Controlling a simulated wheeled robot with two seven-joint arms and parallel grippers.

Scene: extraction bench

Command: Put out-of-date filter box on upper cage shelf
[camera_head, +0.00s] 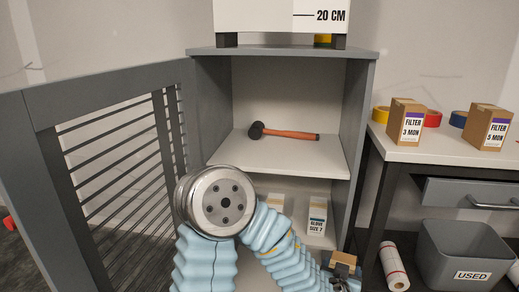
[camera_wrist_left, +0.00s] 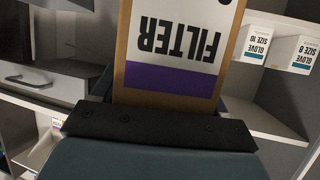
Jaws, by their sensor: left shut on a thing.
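The left gripper (camera_head: 342,277) is low at the right front of the cage in the head view, beside the lower shelf and below the upper shelf. It is shut on a cardboard filter box (camera_head: 343,258), of which only the top shows there. In the left wrist view the filter box (camera_wrist_left: 172,48) fills the middle, with an upside-down "FILTER" label and a purple band; any number on it is out of frame. The upper cage shelf (camera_head: 285,156) holds a black-headed mallet (camera_head: 283,133) with an orange handle. The cage door (camera_head: 100,140) stands open at left. The right gripper is out of view.
Glove boxes (camera_head: 317,216) stand on the lower shelf. The bench (camera_head: 440,147) at right carries a 3 MON filter box (camera_head: 405,122), a 5 MON filter box (camera_head: 488,127) and tape rolls. Under it are a USED bin (camera_head: 460,252) and a white roll (camera_head: 393,262). The upper shelf's front is clear.

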